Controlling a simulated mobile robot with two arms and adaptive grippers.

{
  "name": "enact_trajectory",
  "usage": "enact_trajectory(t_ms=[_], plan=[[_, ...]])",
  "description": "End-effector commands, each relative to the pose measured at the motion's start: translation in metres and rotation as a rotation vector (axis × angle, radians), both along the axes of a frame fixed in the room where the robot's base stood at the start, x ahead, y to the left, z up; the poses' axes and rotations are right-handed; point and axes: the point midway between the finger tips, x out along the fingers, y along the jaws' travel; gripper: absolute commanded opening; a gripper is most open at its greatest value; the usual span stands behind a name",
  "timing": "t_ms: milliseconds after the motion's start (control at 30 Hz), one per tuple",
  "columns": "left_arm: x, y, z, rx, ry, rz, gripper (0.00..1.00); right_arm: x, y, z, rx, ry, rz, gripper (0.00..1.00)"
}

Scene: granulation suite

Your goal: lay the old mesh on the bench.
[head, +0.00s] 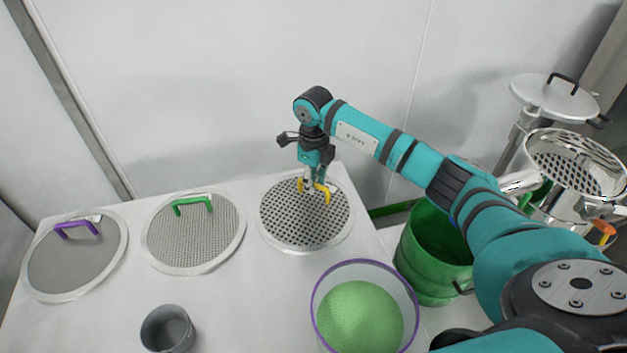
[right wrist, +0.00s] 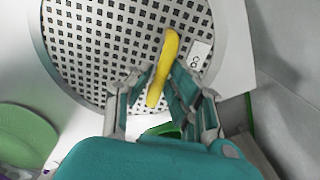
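A round coarse mesh with square holes and a pale rim (head: 268,236) lies flat on the white bench (head: 240,300), the rightmost of three meshes there; it also shows in the right wrist view (right wrist: 100,45). Its yellow handle (head: 326,193) stands up from it. My right gripper (head: 313,185) is over this mesh, pointing down. In the right wrist view its fingers (right wrist: 158,88) are apart, one on each side of the yellow handle (right wrist: 170,50), with a gap visible. The arm's fingers hide part of the handle. My left gripper is not in view.
A green-handled mesh (head: 195,240) and a purple-handled finer mesh (head: 75,265) lie to the left. A grey cup (head: 168,328) and a purple-rimmed bowl of green granules (head: 360,315) stand in front. A green bin (head: 430,255) and a steel machine (head: 575,160) are right.

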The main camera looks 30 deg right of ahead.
Motion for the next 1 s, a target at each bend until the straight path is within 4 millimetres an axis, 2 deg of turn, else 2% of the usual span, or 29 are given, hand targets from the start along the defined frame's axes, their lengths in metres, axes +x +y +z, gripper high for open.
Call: enact_trajectory(t_ms=[33,100,367,467,567,800,1000], plan=[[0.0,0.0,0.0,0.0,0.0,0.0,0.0,0.0,0.0,0.0,0.0,0.0,0.0,0.28],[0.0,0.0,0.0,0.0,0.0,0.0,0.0,0.0,0.0,0.0,0.0,0.0,0.0,0.36],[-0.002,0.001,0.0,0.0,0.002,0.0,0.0,0.0,0.0,0.0,-0.001,0.001,0.0,0.36],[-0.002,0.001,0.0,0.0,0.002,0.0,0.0,0.0,0.0,0.007,-0.001,-0.001,0.0,0.36],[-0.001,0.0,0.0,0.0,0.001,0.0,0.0,0.001,-0.001,0.022,-0.001,-0.004,0.0,0.36],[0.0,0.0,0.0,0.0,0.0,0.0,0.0,0.001,-0.001,0.074,-0.001,-0.005,0.0,0.36],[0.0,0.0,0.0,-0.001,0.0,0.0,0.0,0.001,-0.001,0.107,-0.001,-0.002,0.0,0.36]])
